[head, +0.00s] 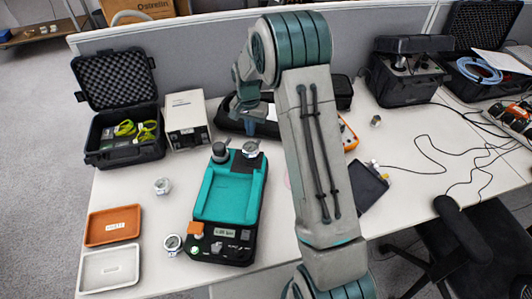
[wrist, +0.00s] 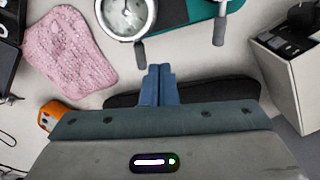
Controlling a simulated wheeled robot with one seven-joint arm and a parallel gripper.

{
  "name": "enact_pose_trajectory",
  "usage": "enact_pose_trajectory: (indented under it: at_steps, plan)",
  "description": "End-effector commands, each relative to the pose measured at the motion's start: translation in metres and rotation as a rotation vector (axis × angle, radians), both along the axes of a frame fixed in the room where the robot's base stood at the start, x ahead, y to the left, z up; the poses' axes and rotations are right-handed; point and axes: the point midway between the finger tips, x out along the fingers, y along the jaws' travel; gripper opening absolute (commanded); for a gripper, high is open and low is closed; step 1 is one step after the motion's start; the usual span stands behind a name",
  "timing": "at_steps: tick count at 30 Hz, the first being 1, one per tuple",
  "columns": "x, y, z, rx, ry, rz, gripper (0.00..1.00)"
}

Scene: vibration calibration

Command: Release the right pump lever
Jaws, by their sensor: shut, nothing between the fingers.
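The teal and black pump unit (head: 230,195) lies on the table left of my arm in the head view. A round gauge (head: 250,148) sits at its far right corner, with a dark cylindrical knob (head: 220,152) to its left. In the wrist view the white-faced gauge (wrist: 125,14) is at the top, with a short dark lever (wrist: 140,52) below it. A second grey lever (wrist: 220,30) hangs from the teal unit's edge to the right. I cannot tell which is the right pump lever. My gripper (wrist: 157,72) is shut and empty, apart from both levers.
An open black case (head: 120,130) and a white box (head: 187,118) stand at the back left. Orange (head: 113,226) and white (head: 108,268) trays lie front left. A pink cloth (wrist: 70,48) lies beside the gauge. A dark tablet (head: 369,187) lies right of my arm.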

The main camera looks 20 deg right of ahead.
Motion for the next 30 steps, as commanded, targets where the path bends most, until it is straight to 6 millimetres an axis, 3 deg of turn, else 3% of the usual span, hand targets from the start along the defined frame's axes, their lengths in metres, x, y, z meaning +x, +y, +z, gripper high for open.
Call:
enact_pose_trajectory:
  at_steps: [14,30]
  plan:
    - [0.0,-0.001,-0.036,-0.001,0.001,-0.001,0.0]
    - [-0.02,-0.033,-0.033,-0.001,0.002,-0.552,0.0]
